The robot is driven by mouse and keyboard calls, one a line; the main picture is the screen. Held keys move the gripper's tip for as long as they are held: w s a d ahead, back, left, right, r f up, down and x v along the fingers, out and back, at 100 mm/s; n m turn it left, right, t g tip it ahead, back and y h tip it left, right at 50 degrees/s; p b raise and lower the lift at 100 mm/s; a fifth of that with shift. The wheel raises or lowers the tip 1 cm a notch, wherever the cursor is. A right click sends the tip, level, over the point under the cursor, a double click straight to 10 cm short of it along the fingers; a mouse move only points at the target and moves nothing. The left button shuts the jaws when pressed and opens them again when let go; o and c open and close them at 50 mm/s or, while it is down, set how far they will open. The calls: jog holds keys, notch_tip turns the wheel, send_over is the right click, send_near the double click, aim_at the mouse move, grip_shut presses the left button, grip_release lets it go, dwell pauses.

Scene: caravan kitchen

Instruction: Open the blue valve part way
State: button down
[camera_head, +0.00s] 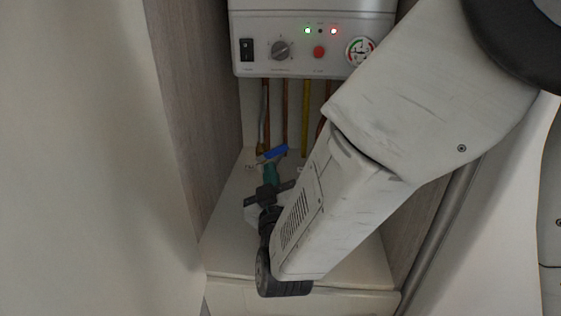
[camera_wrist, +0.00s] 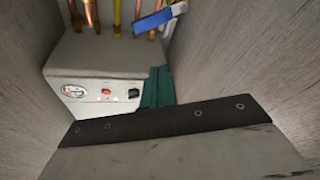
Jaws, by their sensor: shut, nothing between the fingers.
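The blue valve handle (camera_head: 275,153) is a flat lever low in the alcove, by the pipes under the heater. In the head view it slants up to the right. In the wrist view the blue handle (camera_wrist: 160,18) is near the top, beside the pipes. My gripper (camera_head: 270,171) has teal fingers and is shut and empty, just in front of and below the handle in the head view. In the wrist view my gripper (camera_wrist: 158,86) shows apart from the handle. The valve body is mostly hidden.
The white heater (camera_head: 310,15) with a knob, lights and gauge hangs above. Copper pipes (camera_head: 285,115) and a yellow pipe (camera_head: 305,115) run down from it. Wood-grain side walls (camera_head: 195,70) close in the narrow alcove. A pale shelf (camera_head: 225,235) lies below.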

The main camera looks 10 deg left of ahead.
aim_at(276, 151)
jog(key=d+f+m, duration=0.1)
jog(key=f+m, duration=0.1)
jog(key=m, duration=0.7)
jog(key=d+f+m+h, duration=0.1)
jog(key=d+f+m, duration=0.1)
jog(key=m, duration=0.7)
jog(key=d+f+m+h, duration=0.1)
jog(key=f+m, duration=0.2)
jog(key=m, duration=0.6)
jog(key=shift+d, duration=0.2)
jog(key=m, duration=0.3)
jog(key=f+m, duration=0.1)
jog(key=shift+d+m, duration=0.3)
jog(key=shift+d, duration=0.05)
jog(key=m, duration=0.3)
jog(key=shift+d+f+m, duration=0.3)
jog(key=shift+w+m, duration=0.15)
jog(key=shift+m, duration=0.25)
jog(key=x, duration=0.9)
jog(key=shift+w, duration=0.1)
jog(key=shift+w+a+r, duration=0.1)
jog(key=shift+a+r, duration=0.45)
jog(key=shift+r, duration=0.35)
jog(key=shift+a+r, duration=0.55)
jog(key=shift+r, duration=0.35)
